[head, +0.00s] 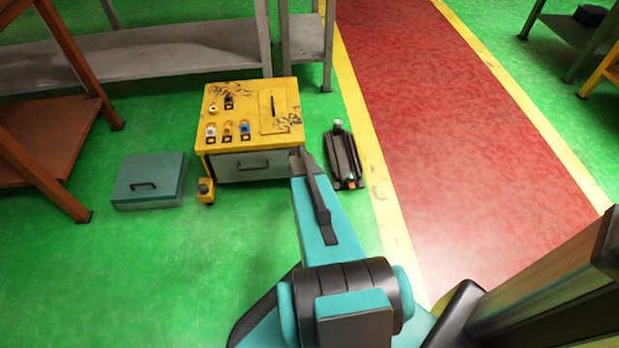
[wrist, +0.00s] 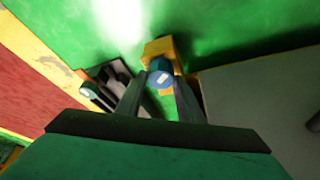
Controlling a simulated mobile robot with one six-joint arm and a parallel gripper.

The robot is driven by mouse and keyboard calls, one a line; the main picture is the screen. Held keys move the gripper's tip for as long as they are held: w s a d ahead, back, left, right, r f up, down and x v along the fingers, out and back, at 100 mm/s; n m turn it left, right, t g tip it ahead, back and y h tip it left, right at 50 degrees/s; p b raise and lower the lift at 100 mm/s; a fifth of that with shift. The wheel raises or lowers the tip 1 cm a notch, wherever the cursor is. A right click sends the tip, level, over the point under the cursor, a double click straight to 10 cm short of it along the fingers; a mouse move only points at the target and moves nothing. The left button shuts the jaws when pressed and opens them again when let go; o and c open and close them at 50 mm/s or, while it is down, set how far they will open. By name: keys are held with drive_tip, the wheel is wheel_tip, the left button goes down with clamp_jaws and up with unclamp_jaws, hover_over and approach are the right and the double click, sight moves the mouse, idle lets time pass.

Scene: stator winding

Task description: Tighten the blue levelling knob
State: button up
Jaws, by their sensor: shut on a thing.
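The blue knob (wrist: 159,79) with a pale mark on its face shows in the middle of the wrist view, in front of a yellow bracket (wrist: 160,48). My gripper (wrist: 161,84) is shut on the knob, with one dark finger on each side of it. In the head view my arm reaches to the front right corner of the yellow cabinet (head: 222,105), and my gripper (head: 297,155) is at that corner. The knob is hidden there behind my arm. A yellow foot (head: 206,191) stands at the cabinet's front left corner.
The cabinet's grey drawer front (wrist: 258,95) is close on the right in the wrist view. A dark rail-like device (head: 343,158) lies on the floor right of the cabinet. A grey-green case (head: 148,197) lies to the left. Green floor in front is clear.

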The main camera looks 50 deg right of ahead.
drive_tip(key=m+b, duration=0.1)
drive_tip(key=m, duration=0.1)
drive_tip(key=m+g, duration=0.1)
drive_tip(key=m, duration=0.1)
drive_tip(key=shift+w+r+g+b, duration=0.1)
drive_tip(key=shift+w+g+b, duration=0.1)
drive_tip(key=shift+g+b, duration=0.15)
drive_tip(key=shift+d+m+g, duration=0.1)
drive_tip(key=shift+m+g, duration=0.25)
drive_tip(key=shift+m, duration=0.65)
drive_tip(key=shift+r, duration=0.1)
drive_tip(key=o, duration=1.1)
drive_tip(key=p+v, duration=0.1)
drive_tip(key=v, duration=0.6)
drive_tip(key=p+v, duration=0.1)
drive_tip(key=v, duration=0.5)
drive_tip(key=shift+a+r+p, duration=0.3)
drive_tip(key=shift+a+p, duration=0.05)
